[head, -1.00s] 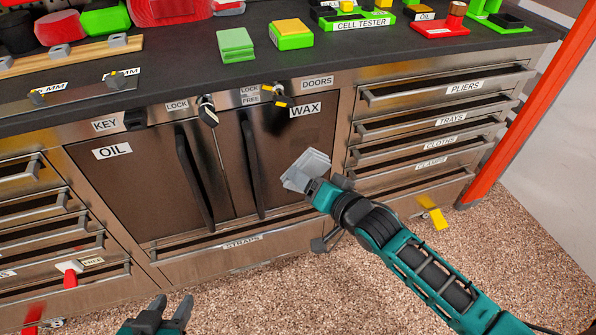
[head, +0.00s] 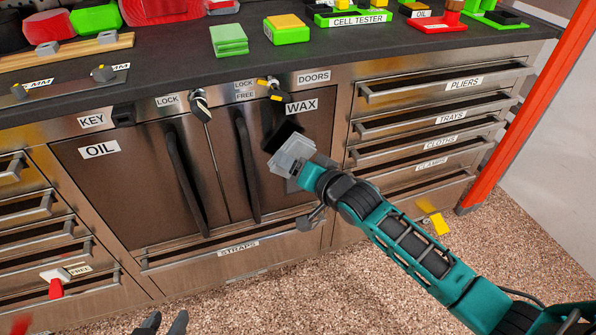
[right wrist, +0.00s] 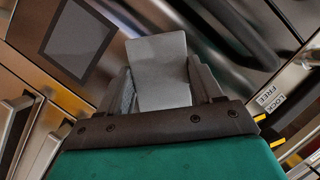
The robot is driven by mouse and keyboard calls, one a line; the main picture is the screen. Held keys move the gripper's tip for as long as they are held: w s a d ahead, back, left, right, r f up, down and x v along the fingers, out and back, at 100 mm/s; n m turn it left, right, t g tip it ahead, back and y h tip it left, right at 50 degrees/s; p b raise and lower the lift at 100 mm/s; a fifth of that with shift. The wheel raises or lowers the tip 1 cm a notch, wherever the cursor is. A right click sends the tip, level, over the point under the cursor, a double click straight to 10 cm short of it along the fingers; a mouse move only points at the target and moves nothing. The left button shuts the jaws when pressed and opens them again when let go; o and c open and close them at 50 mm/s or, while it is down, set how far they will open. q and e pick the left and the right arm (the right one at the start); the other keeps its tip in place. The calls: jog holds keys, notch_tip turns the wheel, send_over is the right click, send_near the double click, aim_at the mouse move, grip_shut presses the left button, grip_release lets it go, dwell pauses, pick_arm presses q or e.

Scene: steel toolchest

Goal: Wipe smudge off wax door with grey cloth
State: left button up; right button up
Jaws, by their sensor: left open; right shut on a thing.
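The WAX door (head: 245,190) is the right-hand of two brown cabinet doors, shut, with a dark vertical handle. My right gripper (head: 302,166) is shut on the light grey cloth (head: 290,152), in front of the door's right part. The cloth also shows between the fingers in the right wrist view (right wrist: 158,72). A black patch (head: 283,136) shows just above the cloth; I cannot tell whether it is smudge or shadow. Contact with the door is unclear. My left gripper (head: 164,324) is open, at the bottom edge.
The OIL door (head: 125,190) is shut on the left. Labelled drawers (head: 440,140) stand right of the WAX door, and a STRAPS drawer (head: 240,247) lies below. Lock knobs (head: 275,92) stick out above the doors. The black worktop (head: 365,42) carries several items. The speckled floor in front is mostly clear.

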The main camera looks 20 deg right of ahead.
dwell(0.5)
jog(key=shift+w, duration=0.2)
jog(key=shift+w, duration=0.9)
